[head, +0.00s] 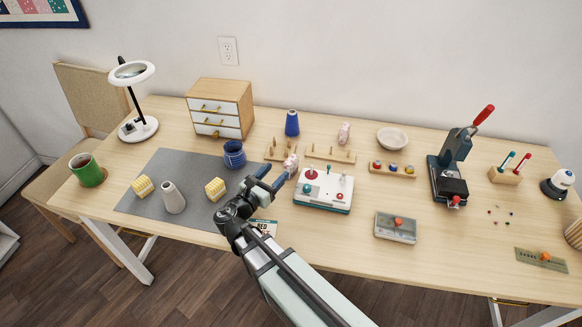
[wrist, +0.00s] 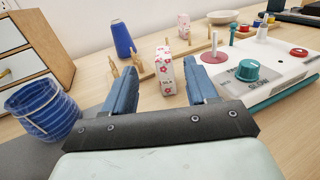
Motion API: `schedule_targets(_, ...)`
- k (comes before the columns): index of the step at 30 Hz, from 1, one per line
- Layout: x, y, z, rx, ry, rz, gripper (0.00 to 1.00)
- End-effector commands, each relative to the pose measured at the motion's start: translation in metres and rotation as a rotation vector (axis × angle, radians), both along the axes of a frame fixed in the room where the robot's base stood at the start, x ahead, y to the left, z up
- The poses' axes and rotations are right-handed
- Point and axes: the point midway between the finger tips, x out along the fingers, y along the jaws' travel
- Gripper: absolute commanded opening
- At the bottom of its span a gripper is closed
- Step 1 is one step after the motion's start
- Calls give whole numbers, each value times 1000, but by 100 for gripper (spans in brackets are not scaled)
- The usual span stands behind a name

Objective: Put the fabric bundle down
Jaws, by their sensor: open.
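A white fabric bundle with a pink floral print (head: 291,162) stands upright among the wooden peg racks, behind the left end of the white control box. In the wrist view the floral bundle (wrist: 165,76) shows just beyond and between my fingertips, with clear gaps on both sides. My gripper (head: 273,177) is open, empty and pointed at the bundle. Its two blue fingers also show in the wrist view (wrist: 155,62). The bundle's base looks to be on the table. A second pink floral bundle (head: 344,132) stands farther back.
The white control box (head: 322,205) is close on my gripper's right. A blue striped jar (head: 234,155) is on its left. Peg racks (head: 331,153) and a blue thread cone (head: 292,123) stand behind. The grey mat (head: 140,206) holds yellow bundles (head: 215,189) and a white cone (head: 173,198).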

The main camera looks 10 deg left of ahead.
Motion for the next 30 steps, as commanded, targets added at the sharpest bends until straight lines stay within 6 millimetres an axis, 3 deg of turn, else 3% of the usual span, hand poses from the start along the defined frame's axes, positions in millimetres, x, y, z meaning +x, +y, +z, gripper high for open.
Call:
schedule_targets(6, 27, -11, 0, 0, 0, -1, 57)
schedule_targets(17, 40, -17, -2, 0, 0, 0, 57)
schedule_targets(30, 81, -36, -8, 0, 0, 0, 57)
